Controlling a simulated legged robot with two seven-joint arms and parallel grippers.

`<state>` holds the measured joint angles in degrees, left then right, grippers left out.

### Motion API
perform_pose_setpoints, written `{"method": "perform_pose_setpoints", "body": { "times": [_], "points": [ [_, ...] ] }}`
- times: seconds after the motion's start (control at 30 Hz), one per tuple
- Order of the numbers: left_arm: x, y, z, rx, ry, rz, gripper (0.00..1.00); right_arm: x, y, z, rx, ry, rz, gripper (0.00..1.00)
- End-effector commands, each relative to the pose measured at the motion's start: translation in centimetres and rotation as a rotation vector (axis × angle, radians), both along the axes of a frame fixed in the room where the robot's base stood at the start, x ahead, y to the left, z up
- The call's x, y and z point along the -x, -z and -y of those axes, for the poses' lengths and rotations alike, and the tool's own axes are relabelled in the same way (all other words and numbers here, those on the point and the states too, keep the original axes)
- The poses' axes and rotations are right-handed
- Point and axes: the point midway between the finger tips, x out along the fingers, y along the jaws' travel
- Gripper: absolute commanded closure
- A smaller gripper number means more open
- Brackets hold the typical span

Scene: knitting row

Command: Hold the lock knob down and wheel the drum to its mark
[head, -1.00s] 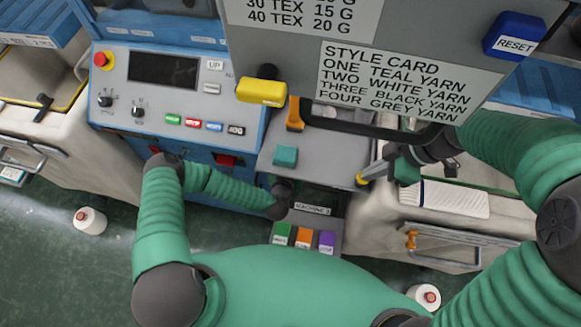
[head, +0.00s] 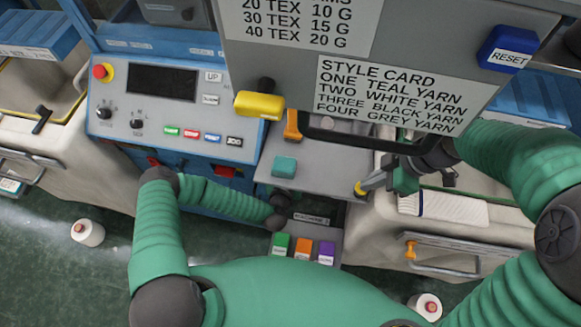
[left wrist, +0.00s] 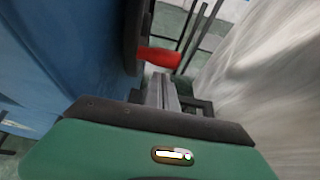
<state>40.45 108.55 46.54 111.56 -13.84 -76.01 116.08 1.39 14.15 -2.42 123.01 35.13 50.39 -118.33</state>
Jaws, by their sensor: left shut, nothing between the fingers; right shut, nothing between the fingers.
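A small yellow knob (head: 360,188) sits at the right edge of the grey plate (head: 320,170) in the head view; I take it for the lock knob. My right gripper (head: 368,185) is shut, its fingertips at this knob; whether they press it is unclear. My left gripper is hidden below the plate in the head view. In the left wrist view, the left gripper (left wrist: 162,82) is shut and empty, its tips just below a red handle (left wrist: 158,57) beside a dark rounded edge (left wrist: 135,35); contact is unclear. That edge may be the drum; its mark is not visible.
A teal block (head: 284,167) and an orange lever (head: 292,126) stand on the plate. A yellow handle (head: 259,105) is left of the hanging style card panel (head: 390,97). A blue control box (head: 170,95) stands left. White cones lie on the floor.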

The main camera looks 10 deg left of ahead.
Motion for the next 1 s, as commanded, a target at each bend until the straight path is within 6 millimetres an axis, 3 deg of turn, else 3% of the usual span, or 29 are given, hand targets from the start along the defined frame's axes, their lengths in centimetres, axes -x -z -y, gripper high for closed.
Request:
{"method": "perform_pose_setpoints", "body": {
  "times": [0.13,0.2,0.4,0.67,0.77,1.0],
  "points": [
    [1.2,3.2,0.0,0.001,0.0,-0.004,1.0,0.1,0.2,0.1,0.002,0.0,-0.003,1.0],
    [3.0,1.4,0.0,0.005,0.002,-0.002,1.0,0.1,0.2,0.1,0.002,0.0,-0.003,1.0],
    [7.2,-1.5,0.0,0.004,0.003,-0.002,1.0,0.1,0.3,0.1,0.002,0.0,-0.003,1.0],
    [9.1,-3.0,-0.1,-0.049,0.027,0.002,1.0,0.1,0.2,0.1,0.002,0.0,-0.003,1.0],
    [9.1,-3.1,-0.1,-0.21,0.111,0.006,1.0,0.1,0.2,0.1,0.002,0.0,-0.003,1.0],
    [8.8,-4.2,-0.6,-0.956,0.479,0.03,1.0,0.1,0.2,0.0,0.002,0.0,-0.003,1.0]
  ]
}}
